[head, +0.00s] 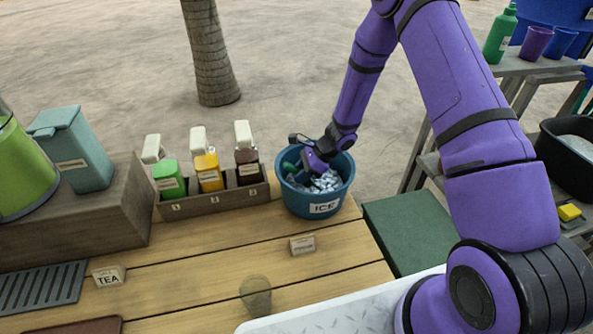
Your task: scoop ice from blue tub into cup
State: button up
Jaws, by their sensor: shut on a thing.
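The blue tub (294,206) labelled ICE stands at the back right of the wooden table and holds ice (327,182). My gripper (308,170) is inside the tub, low at the ice, and is shut on a scoop. A green part (289,168) shows just left of the gripper and looks like part of this scoop. The rest of the scoop is hidden by the gripper and ice, so I cannot tell whether it holds ice. A see-through cup (256,297) stands near the table's front edge, apart from the tub, and looks empty.
A wooden rack (220,200) with several bottles touches or nearly touches the tub's left side. A small sign (302,245) stands between tub and cup. A TEA sign (108,276) and a dark slatted tray (40,289) lie left. The table's middle is mostly clear.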

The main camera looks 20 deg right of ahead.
aim_at(313, 178)
jog(key=shift+s+d, duration=0.15)
jog(key=shift+d, duration=1.8)
jog(key=shift+d+r, duration=0.25)
jog(key=a+r+h, duration=0.4)
jog(key=r+h, duration=0.3)
jog(key=r, duration=0.8)
jog(key=shift+r+g, duration=0.2)
jog(key=shift+g, duration=0.1)
jog(key=shift+d, duration=0.1)
